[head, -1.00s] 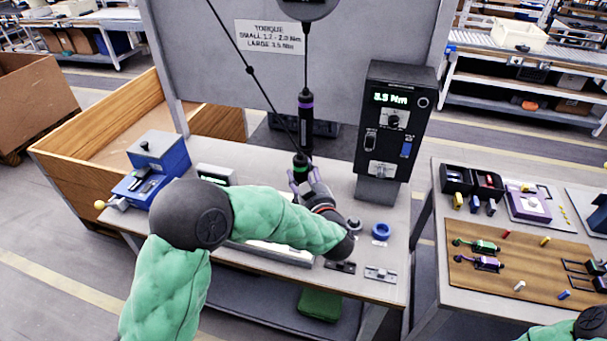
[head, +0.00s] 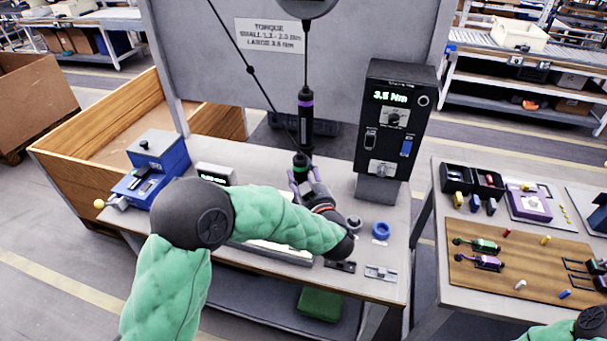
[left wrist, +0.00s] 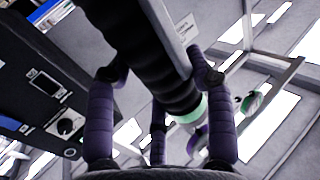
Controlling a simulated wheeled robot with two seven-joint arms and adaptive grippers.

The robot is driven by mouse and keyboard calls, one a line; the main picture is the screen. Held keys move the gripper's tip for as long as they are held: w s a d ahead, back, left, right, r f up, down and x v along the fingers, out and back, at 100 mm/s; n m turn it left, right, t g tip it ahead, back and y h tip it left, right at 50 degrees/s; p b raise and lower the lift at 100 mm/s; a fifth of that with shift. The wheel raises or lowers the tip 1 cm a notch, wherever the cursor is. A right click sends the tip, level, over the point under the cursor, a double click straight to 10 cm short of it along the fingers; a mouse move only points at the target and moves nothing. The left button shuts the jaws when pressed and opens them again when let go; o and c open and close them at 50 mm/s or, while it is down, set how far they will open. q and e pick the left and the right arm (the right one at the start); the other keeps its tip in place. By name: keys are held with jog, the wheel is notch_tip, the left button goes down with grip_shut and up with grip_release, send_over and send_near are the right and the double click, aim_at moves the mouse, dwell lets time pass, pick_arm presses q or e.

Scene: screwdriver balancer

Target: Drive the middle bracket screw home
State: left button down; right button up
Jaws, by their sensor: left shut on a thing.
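My left gripper (head: 301,178) is shut on the green-banded screwdriver (head: 301,162), which hangs on a slanting cable over the bench. In the left wrist view, the purple fingers of my left gripper (left wrist: 160,76) are around the black ribbed body of this screwdriver (left wrist: 150,50), and its green band shows lower down. A second screwdriver with a purple band (head: 305,115) hangs just behind it. A dark bracket (head: 340,266) and a light bracket (head: 380,273) lie at the bench's front edge. My left forearm hides much of a pale fixture (head: 285,254). I cannot make out the middle screw. My right gripper is out of view.
A black torque controller (head: 392,130) reading 3.5 Nm stands at the bench's right. A blue device (head: 158,165) stands at the left. A blue ring (head: 381,230) lies near the brackets. A torque sign (head: 270,37) hangs behind. Another table (head: 520,240) holds small parts.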

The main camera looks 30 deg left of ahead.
aim_at(306, 164)
pick_arm(q)
jog(key=shift+d+f, duration=0.1)
jog(key=shift+f, duration=0.65)
dwell(0.3)
jog(key=shift+r, duration=0.15)
jog(key=shift+r+p, duration=0.3)
jog(key=shift+r, duration=0.15)
jog(key=shift+r+p, duration=2.15)
jog(key=shift+r, duration=0.55)
